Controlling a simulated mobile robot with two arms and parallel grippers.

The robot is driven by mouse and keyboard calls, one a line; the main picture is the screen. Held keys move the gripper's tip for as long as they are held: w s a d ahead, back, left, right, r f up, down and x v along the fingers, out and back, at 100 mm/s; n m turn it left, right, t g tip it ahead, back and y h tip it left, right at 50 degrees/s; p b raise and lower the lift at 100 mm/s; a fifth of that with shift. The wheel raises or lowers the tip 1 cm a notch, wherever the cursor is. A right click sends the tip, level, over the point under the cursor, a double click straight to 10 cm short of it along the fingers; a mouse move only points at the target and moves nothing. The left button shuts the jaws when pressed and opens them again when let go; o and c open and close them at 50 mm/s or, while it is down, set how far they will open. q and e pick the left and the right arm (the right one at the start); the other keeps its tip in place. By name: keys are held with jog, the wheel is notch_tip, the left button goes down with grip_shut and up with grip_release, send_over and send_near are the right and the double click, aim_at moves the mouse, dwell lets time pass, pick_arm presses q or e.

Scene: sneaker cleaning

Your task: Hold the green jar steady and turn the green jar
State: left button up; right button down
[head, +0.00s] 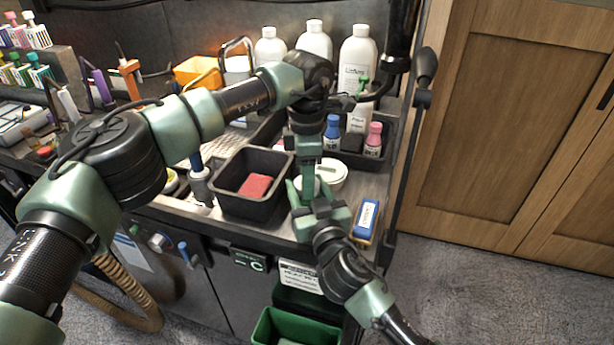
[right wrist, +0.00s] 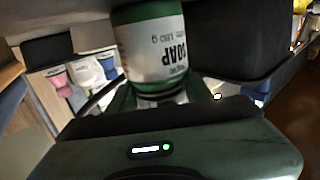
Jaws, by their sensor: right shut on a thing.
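The green jar (right wrist: 152,50) has a white label reading SOAP, upside down in the right wrist view. It sits between the fingers of my right gripper, which is shut on it. In the head view my right gripper (head: 309,190) reaches in from the lower right, and the jar is mostly hidden by the two grippers. My left gripper (head: 308,165) points down from above, right over the jar. Its fingertips overlap the jar and the right gripper there, so I cannot tell its opening or whether it touches the jar.
A black bin (head: 232,190) with a red sponge (head: 256,186) stands left of the grippers. A white-lidded tub (head: 334,172) is close on the right. A blue-and-white brush (head: 367,218) lies near the front edge. White bottles (head: 356,65) and small blue and pink bottles (head: 373,138) stand behind.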

pick_arm(q)
grip_shut()
pick_arm(e)
jog(key=shift+f, duration=0.35)
pick_arm(q)
jog(key=n, duration=0.6)
jog(key=shift+s+n, duration=0.1)
jog(key=shift+n, duration=0.2)
pick_arm(e)
jog(key=shift+d, duration=0.1)
pick_arm(q)
jog(key=o, duration=1.3)
grip_release()
jog(key=shift+r, duration=2.3)
pick_arm(e)
jog(key=c, duration=0.7)
grip_release()
pick_arm(q)
jog(key=shift+f, duration=0.1)
pick_arm(e)
jog(key=shift+o, duration=0.9)
jog(key=shift+w+r, duration=0.1)
